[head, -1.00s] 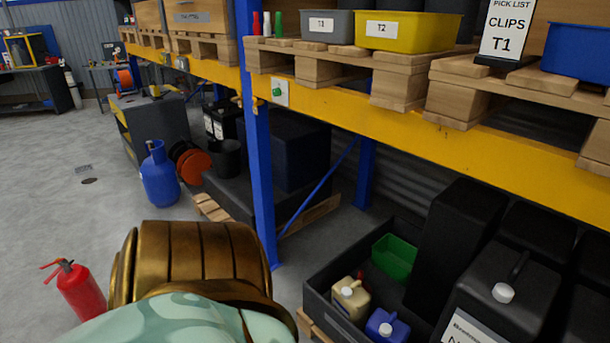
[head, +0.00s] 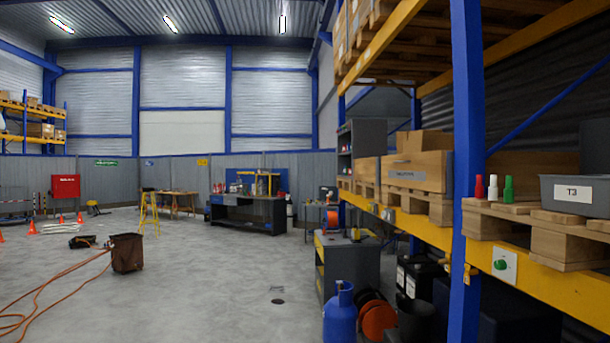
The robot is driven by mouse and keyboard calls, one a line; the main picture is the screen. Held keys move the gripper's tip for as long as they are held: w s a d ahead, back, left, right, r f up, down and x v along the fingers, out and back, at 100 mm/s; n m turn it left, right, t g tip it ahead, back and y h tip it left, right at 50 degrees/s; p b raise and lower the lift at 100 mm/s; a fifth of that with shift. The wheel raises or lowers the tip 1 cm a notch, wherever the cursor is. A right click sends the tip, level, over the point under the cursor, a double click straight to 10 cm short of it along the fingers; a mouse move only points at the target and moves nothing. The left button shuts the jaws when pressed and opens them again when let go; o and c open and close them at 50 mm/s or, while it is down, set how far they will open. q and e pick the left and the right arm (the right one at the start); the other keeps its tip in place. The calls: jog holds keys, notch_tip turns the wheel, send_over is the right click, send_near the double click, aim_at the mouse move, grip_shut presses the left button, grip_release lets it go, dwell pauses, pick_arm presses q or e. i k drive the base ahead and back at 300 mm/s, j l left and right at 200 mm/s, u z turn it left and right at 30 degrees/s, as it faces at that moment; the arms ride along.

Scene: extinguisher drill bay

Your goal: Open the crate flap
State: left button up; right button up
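Neither of my grippers is in view.
A blue rack post (head: 467,150) rises at right, beside a grey bin (head: 577,195) on a pallet. A blue gas cylinder (head: 340,314) and a grey cabinet (head: 350,265) stand low near the rack. The floor (head: 220,280) at centre left is open.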

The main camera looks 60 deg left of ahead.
aim_at(424, 170)
jog(key=i+j+u, duration=0.2)
jog(key=u, duration=0.15)
jog(key=i+j+u, duration=0.1)
jog(key=i+u, duration=0.5)
jog(key=u, duration=0.15)
